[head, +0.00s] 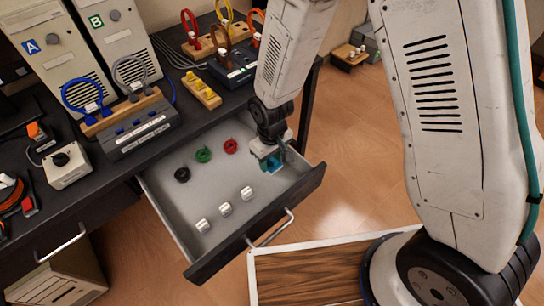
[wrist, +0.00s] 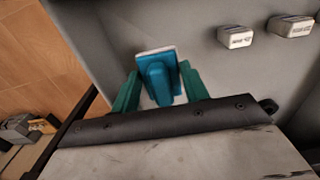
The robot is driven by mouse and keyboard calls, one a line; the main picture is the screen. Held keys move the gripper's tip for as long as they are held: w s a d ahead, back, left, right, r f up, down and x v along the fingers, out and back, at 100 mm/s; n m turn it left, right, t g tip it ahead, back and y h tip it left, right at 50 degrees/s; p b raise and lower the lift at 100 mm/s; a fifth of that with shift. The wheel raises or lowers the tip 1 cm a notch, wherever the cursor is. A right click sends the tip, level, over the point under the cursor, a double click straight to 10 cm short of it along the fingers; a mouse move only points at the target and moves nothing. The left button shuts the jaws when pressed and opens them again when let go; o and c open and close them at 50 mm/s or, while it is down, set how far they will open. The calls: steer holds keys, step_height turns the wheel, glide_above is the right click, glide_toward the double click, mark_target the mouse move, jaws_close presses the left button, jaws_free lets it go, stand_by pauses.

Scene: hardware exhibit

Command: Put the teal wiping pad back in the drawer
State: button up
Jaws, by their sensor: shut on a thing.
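The teal wiping pad (wrist: 157,75) is between the two green fingers of my gripper (wrist: 158,88) in the wrist view. It has a pale edge along its far side. In the head view the pad (head: 271,164) shows as a small teal patch under my gripper (head: 272,158). The gripper is shut on it. Both are over the right end of the open drawer (head: 232,178). I cannot tell whether the pad touches the drawer floor.
The desk (head: 190,118) above carries computer towers (head: 50,48) and cable stands. A wood-topped panel (head: 305,275) lies in front.

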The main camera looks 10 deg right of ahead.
mark_target(272, 158)
steer(key=shift+f, duration=0.25)
steer(key=o, duration=0.9)
step_height(272, 158, up, 13)
steer(key=shift+r, duration=0.2)
steer(key=s+d+r+m+t, duration=0.1)
steer(key=s+d+r+m, duration=0.1)
steer(key=s+d+r, duration=0.5)
steer(key=s+d+r+m, duration=0.3)
steer(key=d+r, duration=0.6)
steer(key=r, duration=0.2)
steer(key=shift+m, duration=0.9)
steer(key=s+d+r, duration=0.1)
steer(key=s, duration=0.2)
steer(key=s+d+r, duration=0.1)
steer(key=s+d, duration=0.1)
steer(key=s, duration=0.1)
steer(key=s+d+r, duration=0.1)
steer(key=s, duration=0.2)
steer(key=shift+s+d+r, duration=0.1)
steer(key=shift+d+r, duration=0.2)
steer(key=shift+d, duration=0.05)
